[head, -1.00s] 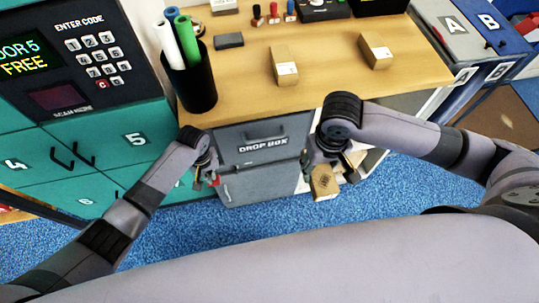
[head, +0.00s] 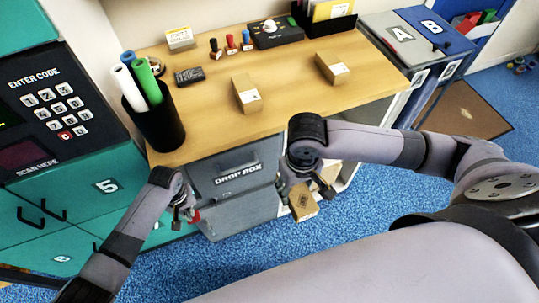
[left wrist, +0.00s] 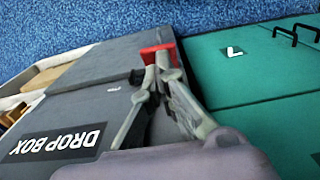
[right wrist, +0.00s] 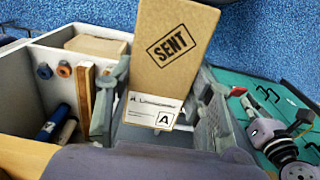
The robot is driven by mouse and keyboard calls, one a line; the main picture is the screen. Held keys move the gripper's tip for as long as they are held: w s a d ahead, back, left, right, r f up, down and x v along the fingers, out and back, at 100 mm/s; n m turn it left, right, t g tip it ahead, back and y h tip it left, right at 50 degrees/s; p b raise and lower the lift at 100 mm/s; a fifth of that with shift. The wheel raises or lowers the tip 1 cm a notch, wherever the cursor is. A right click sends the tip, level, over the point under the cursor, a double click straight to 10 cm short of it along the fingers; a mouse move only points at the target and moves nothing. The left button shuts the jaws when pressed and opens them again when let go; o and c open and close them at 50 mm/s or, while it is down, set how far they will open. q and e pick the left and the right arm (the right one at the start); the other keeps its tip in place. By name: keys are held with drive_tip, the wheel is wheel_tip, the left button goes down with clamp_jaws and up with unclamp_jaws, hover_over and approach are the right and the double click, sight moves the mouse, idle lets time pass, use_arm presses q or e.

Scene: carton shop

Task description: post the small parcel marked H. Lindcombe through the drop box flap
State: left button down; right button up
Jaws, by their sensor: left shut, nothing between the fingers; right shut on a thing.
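The small brown parcel (head: 304,203) hangs in my right gripper (head: 297,180), to the right of the grey drop box (head: 207,182). In the right wrist view the parcel (right wrist: 172,45) shows a SENT stamp and a white label with an A; the name looks like "H. Lindcombe" but is small. The right fingers (right wrist: 158,105) are shut on its label end. The drop box flap (head: 232,163) looks closed in the head view. My left gripper (head: 188,210) is shut and empty by the box's left side; a red piece (left wrist: 158,53) shows at its tips.
Two other parcels (head: 247,94) (head: 332,68) lie on the wooden counter (head: 290,95) above. A black tube holder (head: 155,125) stands at its left corner. Teal lockers (head: 90,205) are left of the box. An open shelf (right wrist: 30,85) lies right of it. Blue carpet is clear in front.

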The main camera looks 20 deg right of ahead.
sight(193, 218)
drive_tip(key=shift+w+a+r+n, duration=0.15)
drive_tip(key=shift+w+a+n, duration=0.15)
drive_tip(key=shift+a+n, duration=0.35)
drive_tip(key=w+a+r+n, duration=0.25)
drive_tip(key=a+n, duration=0.25)
drive_tip(key=n, duration=0.3)
drive_tip(key=w+a+r+n, duration=0.1)
drive_tip(key=w+a+n, duration=0.25)
drive_tip(key=n, duration=0.55)
drive_tip(key=shift+w+a+f, duration=0.15)
drive_tip(key=shift+w+f, duration=0.3)
drive_tip(key=shift+w, duration=0.3)
drive_tip(key=shift+w+a+f, duration=0.1)
drive_tip(key=shift+w+f, duration=0.3)
drive_tip(key=shift+w, duration=0.3)
drive_tip(key=shift+w+a+f, duration=0.15)
drive_tip(key=shift+w+f, duration=0.3)
drive_tip(key=shift+w, duration=0.3)
use_arm(q)
drive_tip(key=shift+f, duration=4)
drive_tip(key=shift+w+f, duration=0.1)
drive_tip(key=shift+f, duration=0.3)
use_arm(e)
wheel_tip(193, 218, down, 6)
drive_tip(key=shift+w, duration=0.15)
